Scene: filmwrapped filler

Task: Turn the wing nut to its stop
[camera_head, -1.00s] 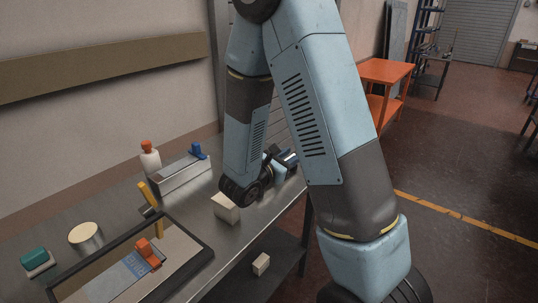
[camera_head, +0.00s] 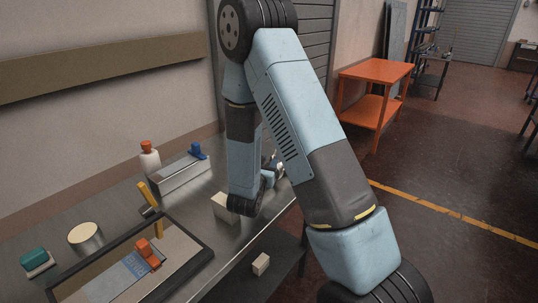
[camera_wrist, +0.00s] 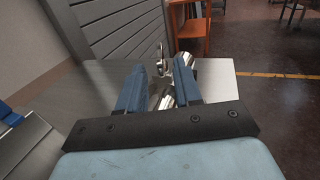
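In the wrist view, the two blue fingers of my gripper (camera_wrist: 160,72) stand apart, with a gap between them. A shiny metal part with an upright wing-like piece, likely the wing nut (camera_wrist: 160,57), shows in that gap, at and beyond the fingertips. Bright metal cylinders lie beside and below it, partly covered by the fingers. I cannot tell whether a finger touches the metal. In the head view, my arm hides most of the gripper and the nut; only a small bright metal bit shows behind the wrist.
The steel bench (camera_head: 115,208) carries a pale block (camera_head: 222,207) close to my wrist, a box with a blue knob (camera_head: 183,175), a white bottle (camera_head: 150,162) and a black-framed tray (camera_head: 207,257) with an orange-handled tool. An orange table (camera_head: 375,71) stands behind, across clear floor.

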